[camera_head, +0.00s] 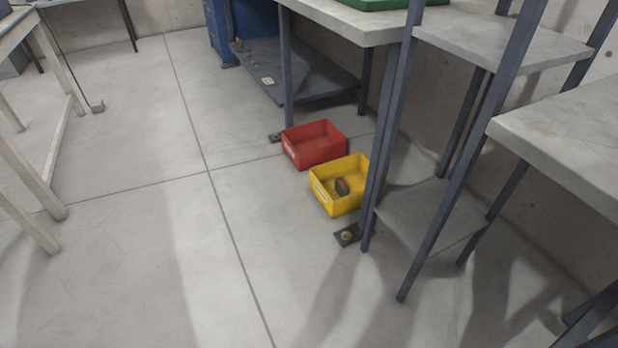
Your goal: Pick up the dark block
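A small dark block (341,188) with a reddish-brown face lies inside the yellow bin (338,203), on its floor. The yellow bin stands on the floor near the middle right, open at the top. A dark flat piece (344,237) with a small tan thing on it lies on the floor just in front of the yellow bin. Neither of my grippers shows in this view.
A red bin (317,152) stands just behind the yellow one. A grey shelf frame (385,150) rises close to the yellow bin's right side. A workbench (340,22) stands behind. Wooden legs (25,185) stand at the left. The floor (130,250) between is clear.

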